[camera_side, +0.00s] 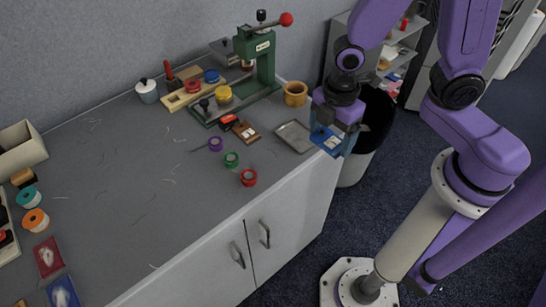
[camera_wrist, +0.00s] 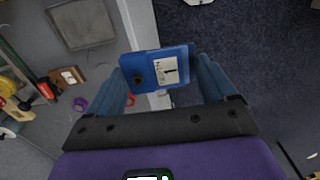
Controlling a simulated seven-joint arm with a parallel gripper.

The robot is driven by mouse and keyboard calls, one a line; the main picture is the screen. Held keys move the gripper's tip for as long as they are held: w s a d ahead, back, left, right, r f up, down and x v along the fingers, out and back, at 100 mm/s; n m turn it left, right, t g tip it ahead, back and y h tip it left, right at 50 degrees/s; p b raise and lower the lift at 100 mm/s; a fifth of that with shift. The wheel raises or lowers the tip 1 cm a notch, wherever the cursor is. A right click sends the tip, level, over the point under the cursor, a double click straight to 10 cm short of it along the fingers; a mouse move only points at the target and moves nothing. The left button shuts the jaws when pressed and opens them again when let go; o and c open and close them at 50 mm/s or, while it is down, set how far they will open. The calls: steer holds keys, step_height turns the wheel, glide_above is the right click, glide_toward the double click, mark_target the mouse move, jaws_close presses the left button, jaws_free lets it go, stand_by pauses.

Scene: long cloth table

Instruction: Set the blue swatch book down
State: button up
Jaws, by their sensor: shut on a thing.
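The blue swatch book (camera_wrist: 142,70) is between the two fingers of my gripper (camera_wrist: 165,78) in the wrist view. It has a pale label with a dark mark and a dark round spot. In the side view the blue swatch book (camera_side: 321,134) is held by my gripper (camera_side: 328,140) at the table's right end. The wrist view shows it over the table edge, partly above the floor. My gripper is shut on it. Whether the book touches the table cannot be told.
A grey tray (camera_side: 294,136) lies beside the gripper, with a wooden cup (camera_side: 295,93) behind it. A green press (camera_side: 262,62) stands at the back. The table's middle is mostly clear.

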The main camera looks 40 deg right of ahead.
steer(key=shift+w, duration=0.1)
steer(key=w+a+f, duration=0.4)
steer(key=w, duration=0.5)
glide_above(273, 158)
steer(key=s, duration=0.1)
steer(key=f, duration=0.4)
steer(key=shift+d+f, duration=0.25)
steer(key=shift+w+a+f, duration=0.15)
steer(key=shift+w+f, duration=0.15)
steer(key=shift+f, duration=0.15)
steer(key=shift+w+a+f, duration=0.1)
steer(key=shift+w+f, duration=0.1)
steer(key=shift+f, duration=1.4)
steer(key=shift+f, duration=0.2)
steer(key=o, duration=0.9)
steer(key=shift+c, duration=0.2)
